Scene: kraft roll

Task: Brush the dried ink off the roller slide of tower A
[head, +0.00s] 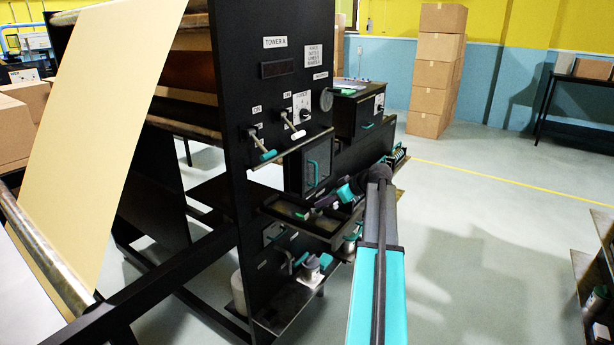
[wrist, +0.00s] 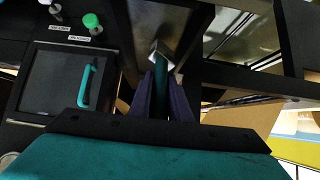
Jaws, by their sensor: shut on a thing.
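Tower A (head: 232,130) is the tall black machine panel with a white label, left of my arm in the head view. A dark tray-like slide (head: 268,208) sticks out from its lower front; I take it for the roller slide. My gripper (head: 326,201) is over the right part of it. In the wrist view my gripper (wrist: 163,100) has its two dark fingers shut on a teal handle (wrist: 161,82) with a pale, squarish end beyond, seemingly a brush. Whether the end touches the slide cannot be told. No dried ink can be made out.
A closed dark door with a teal handle (wrist: 86,82) is left of my gripper in the wrist view. A lower shelf (head: 290,305) holds containers.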

